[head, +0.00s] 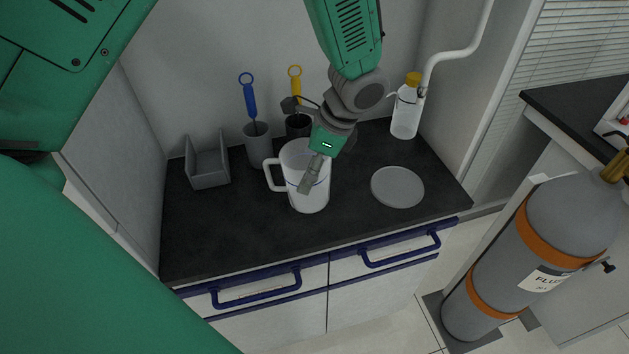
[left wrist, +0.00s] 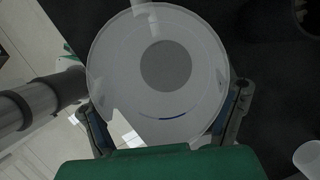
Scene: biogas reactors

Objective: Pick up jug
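The jug (head: 316,199) is a white, translucent pitcher with a handle on its left. It stands upright on the dark counter in the head view. My left gripper (head: 303,148) reaches down over it from above, with one finger in front of the jug and the other partly hidden behind it. In the left wrist view the jug (left wrist: 165,65) is seen from above, between the spread fingers of my left gripper (left wrist: 165,112). The fingers look open around its sides; firm contact cannot be made out. My right gripper is not in view.
A gas cylinder (head: 525,250) stands on the floor.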

